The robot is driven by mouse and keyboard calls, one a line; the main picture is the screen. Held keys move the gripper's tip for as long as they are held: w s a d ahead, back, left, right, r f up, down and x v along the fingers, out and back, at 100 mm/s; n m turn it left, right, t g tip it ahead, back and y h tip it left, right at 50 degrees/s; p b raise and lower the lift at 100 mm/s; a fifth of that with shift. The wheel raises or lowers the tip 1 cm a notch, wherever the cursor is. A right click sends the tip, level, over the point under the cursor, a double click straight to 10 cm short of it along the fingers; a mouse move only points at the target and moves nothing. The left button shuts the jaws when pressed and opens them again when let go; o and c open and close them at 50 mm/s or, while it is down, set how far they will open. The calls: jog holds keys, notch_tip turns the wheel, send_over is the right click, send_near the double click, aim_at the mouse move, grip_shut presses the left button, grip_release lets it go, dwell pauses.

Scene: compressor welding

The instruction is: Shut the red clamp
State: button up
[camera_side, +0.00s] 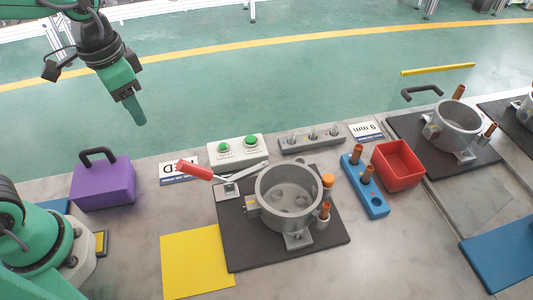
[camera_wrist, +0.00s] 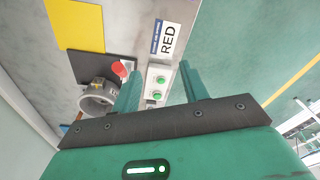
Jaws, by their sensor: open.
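The red clamp has a red handle (camera_side: 195,170) on a grey metal lever that slants across the back left of a grey cylindrical housing (camera_side: 290,197). Its grey bracket stands on a dark plate (camera_side: 240,250). The picture does not clearly show whether the clamp is shut. In the wrist view the red handle (camera_wrist: 119,69) shows beside the left finger, with the housing (camera_wrist: 97,97) below left. My gripper (camera_side: 136,112) hangs above the green floor, behind and left of the clamp, well apart from it. Its two fingers (camera_wrist: 160,73) are apart with nothing between them.
A button box (camera_side: 237,150) with two green buttons and a "RED" sign (camera_side: 180,170) stand behind the clamp. A purple block (camera_side: 103,185) with a handle is at left, a yellow sheet (camera_side: 197,264) in front. A blue block (camera_side: 364,187) and red bin (camera_side: 398,165) are right.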

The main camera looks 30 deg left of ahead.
jog(key=s+a+r+n+t, duration=0.3)
jog(key=s+a+n+t, duration=0.1)
jog(key=s+a, duration=0.1)
jog(key=shift+a+t, duration=0.3)
jog(key=shift+a, duration=0.2)
dwell(0.5)
dwell(0.5)
jog(key=m+g+h, duration=0.1)
jog(key=m+h, duration=0.1)
jog(key=m, duration=0.8)
send_over(185, 163)
jog(key=s+a, duration=0.2)
notch_tip(185, 163, down, 8)
jog(key=f, duration=0.1)
jog(key=shift+w+d+m, duration=0.2)
jog(key=shift+d+m, duration=0.25)
jog(key=shift+m, duration=0.05)
jog(key=shift+f, duration=0.15)
